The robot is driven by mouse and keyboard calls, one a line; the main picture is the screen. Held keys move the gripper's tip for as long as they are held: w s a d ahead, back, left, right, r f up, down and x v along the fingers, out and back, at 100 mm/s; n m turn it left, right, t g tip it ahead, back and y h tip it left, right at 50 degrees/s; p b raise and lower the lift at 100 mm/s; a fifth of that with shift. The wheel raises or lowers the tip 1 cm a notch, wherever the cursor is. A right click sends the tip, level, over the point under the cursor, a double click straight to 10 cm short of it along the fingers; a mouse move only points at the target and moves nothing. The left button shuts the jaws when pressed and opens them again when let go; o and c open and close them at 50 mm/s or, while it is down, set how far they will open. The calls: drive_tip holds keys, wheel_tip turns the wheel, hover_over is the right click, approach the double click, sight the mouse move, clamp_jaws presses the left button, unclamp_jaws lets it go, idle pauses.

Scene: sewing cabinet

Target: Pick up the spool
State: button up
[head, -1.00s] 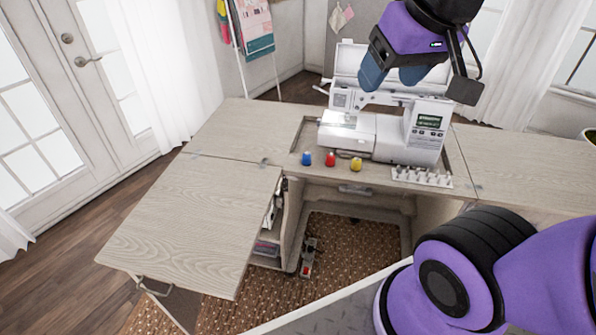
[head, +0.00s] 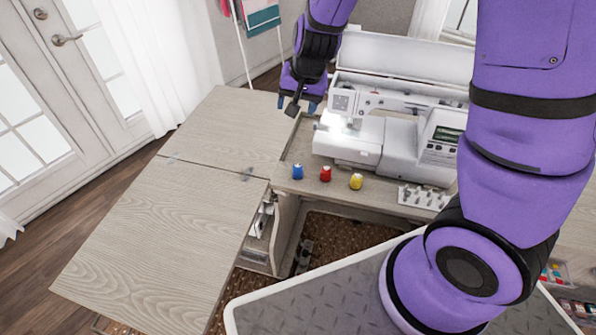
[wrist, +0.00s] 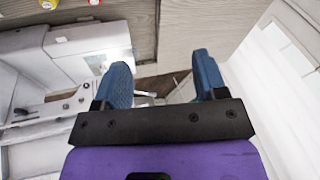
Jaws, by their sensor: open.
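Three thread spools stand in a row along the front edge of the cabinet top in the head view: a blue spool (head: 297,172), a red spool (head: 325,174) and a yellow spool (head: 356,181). In the wrist view the yellow spool (wrist: 47,4) and the red spool (wrist: 93,2) are cut by the top edge; the blue one is not seen there. My gripper (head: 297,103) is open and empty, behind the spools and left of the sewing machine. Its blue fingers (wrist: 162,80) are apart in the wrist view, with nothing between them.
The white sewing machine (head: 385,147) stands right of my gripper, its cover raised behind. A white rack with pegs (head: 423,197) lies right of the yellow spool. The left cabinet leaf (head: 150,240) is bare. An opening lies below the cabinet's front edge.

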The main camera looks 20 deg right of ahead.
sight(298, 168)
drive_tip(key=shift+w+d+f+m+g+h, duration=0.1)
drive_tip(key=shift+w+d+f+m+h, duration=0.55)
drive_tip(key=shift+f, duration=4.1)
drive_tip(key=shift+w+f+g+h, duration=0.1)
drive_tip(key=shift+w+f+h, duration=0.55)
drive_tip(key=shift+f, duration=4.05)
drive_tip(key=shift+w+d+f+m+g+h, duration=0.2)
drive_tip(key=shift+w+f, duration=0.85)
drive_tip(key=shift+f, duration=3.7)
drive_tip(key=shift+d, duration=0.15)
drive_tip(key=c, duration=0.9)
